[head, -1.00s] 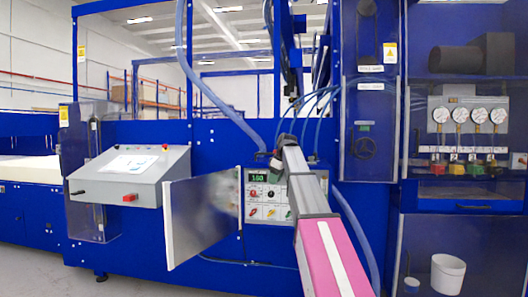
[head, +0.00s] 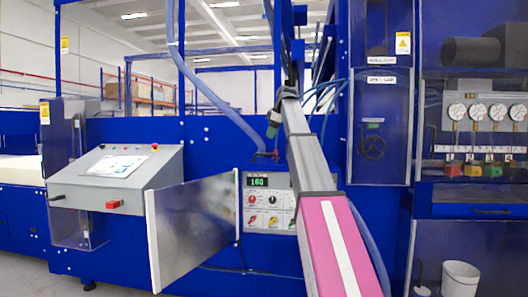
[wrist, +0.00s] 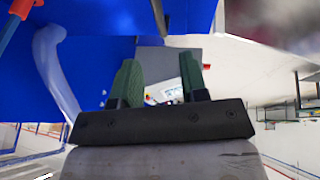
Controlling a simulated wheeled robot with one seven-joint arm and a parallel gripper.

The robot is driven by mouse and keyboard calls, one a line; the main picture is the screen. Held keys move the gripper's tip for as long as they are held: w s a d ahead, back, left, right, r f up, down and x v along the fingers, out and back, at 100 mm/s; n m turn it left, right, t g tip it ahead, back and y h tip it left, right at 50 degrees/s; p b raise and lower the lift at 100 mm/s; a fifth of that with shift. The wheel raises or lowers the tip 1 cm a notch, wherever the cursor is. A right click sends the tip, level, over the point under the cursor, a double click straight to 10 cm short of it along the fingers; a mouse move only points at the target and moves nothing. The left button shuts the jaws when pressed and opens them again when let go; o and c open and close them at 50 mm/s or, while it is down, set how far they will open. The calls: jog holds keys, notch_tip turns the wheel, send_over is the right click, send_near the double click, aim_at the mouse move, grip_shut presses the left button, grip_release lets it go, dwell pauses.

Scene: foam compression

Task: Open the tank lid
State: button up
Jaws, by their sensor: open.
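My gripper (wrist: 161,78) shows two green fingers standing apart in the wrist view, with nothing held between them. In the head view my gripper (head: 273,124) is small and partly hidden by my arm, in front of the blue machine. I cannot tell which part is the tank lid. A dark bar (wrist: 158,17) shows beyond the fingers in the wrist view, against blue surfaces.
A grey metal door (head: 190,232) stands swung open beside a control panel (head: 268,200) with a green display. A sloped console (head: 118,178) is at left. Blue hoses (head: 205,85) hang near my arm. Gauges (head: 478,112) and a white bin (head: 460,277) are at right.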

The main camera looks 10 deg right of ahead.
jog(key=x, duration=0.9)
jog(key=shift+f, duration=0.1)
grip_shut()
